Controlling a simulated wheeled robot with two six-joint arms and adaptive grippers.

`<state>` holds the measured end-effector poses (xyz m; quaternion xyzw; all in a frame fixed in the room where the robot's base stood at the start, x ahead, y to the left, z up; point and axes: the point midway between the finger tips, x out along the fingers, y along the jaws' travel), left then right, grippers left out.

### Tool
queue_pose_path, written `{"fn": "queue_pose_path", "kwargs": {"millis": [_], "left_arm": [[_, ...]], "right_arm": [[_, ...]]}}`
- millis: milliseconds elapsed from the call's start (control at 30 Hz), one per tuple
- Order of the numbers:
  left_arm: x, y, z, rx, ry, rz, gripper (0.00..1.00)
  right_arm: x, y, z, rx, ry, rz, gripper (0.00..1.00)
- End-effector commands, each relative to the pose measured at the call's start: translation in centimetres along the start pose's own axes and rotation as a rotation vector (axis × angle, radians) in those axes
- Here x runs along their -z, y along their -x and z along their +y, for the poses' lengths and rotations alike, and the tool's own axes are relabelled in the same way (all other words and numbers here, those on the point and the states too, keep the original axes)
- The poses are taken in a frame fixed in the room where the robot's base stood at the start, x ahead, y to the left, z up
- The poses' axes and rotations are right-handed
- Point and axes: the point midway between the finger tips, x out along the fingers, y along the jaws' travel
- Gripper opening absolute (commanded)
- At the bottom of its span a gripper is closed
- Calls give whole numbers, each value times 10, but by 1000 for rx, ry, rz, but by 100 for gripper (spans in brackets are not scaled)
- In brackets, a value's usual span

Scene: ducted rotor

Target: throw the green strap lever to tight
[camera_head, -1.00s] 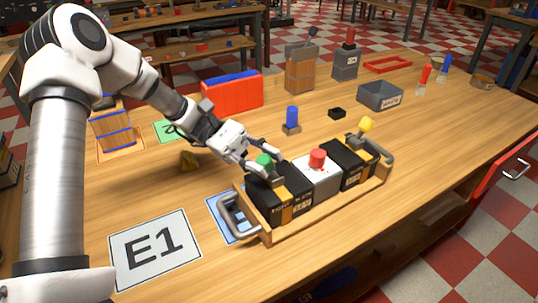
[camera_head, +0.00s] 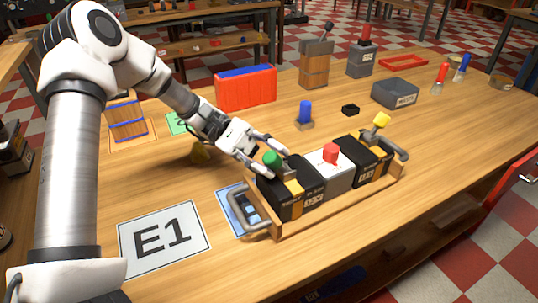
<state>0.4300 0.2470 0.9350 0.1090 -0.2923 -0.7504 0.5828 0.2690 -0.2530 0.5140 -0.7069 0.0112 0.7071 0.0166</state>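The green strap lever (camera_head: 272,160) has a green knob and stands on the leftmost black block (camera_head: 268,193) of a row in a wooden tray (camera_head: 318,212). The knob leans toward the left. My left gripper (camera_head: 273,158) is at the lever, one finger on each side of the knob. Its fingers are spread, with the knob in front of part of them. I cannot tell whether they touch it. My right gripper is out of view.
A red-knobbed white block (camera_head: 328,170) and a yellow-knobbed lever (camera_head: 380,121) stand farther right in the tray. A blue-topped lever (camera_head: 305,113) stands behind. An E1 sheet (camera_head: 163,238) lies at left. The front right tabletop is clear.

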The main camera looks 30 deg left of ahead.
Motion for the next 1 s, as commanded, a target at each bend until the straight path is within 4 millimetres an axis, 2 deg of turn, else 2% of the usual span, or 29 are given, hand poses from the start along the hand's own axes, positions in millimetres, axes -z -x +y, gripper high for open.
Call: {"fn": "queue_pose_path", "kwargs": {"millis": [300, 433, 567, 800, 900, 1000], "left_arm": [[0, 0, 0, -2, 0, 0, 55], [0, 9, 1, -4, -3, 1, 55], [1, 35, 1, -5, -4, 3, 55], [1, 96, 0, -4, -1, 4, 55], [1, 112, 0, -2, 1, 2, 55], [1, 120, 0, -1, 1, 0, 55]], "right_arm": [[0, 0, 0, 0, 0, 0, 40], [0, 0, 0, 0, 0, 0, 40], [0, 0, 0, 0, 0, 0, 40], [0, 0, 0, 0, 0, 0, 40], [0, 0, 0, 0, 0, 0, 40], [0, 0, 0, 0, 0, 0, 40]]}}
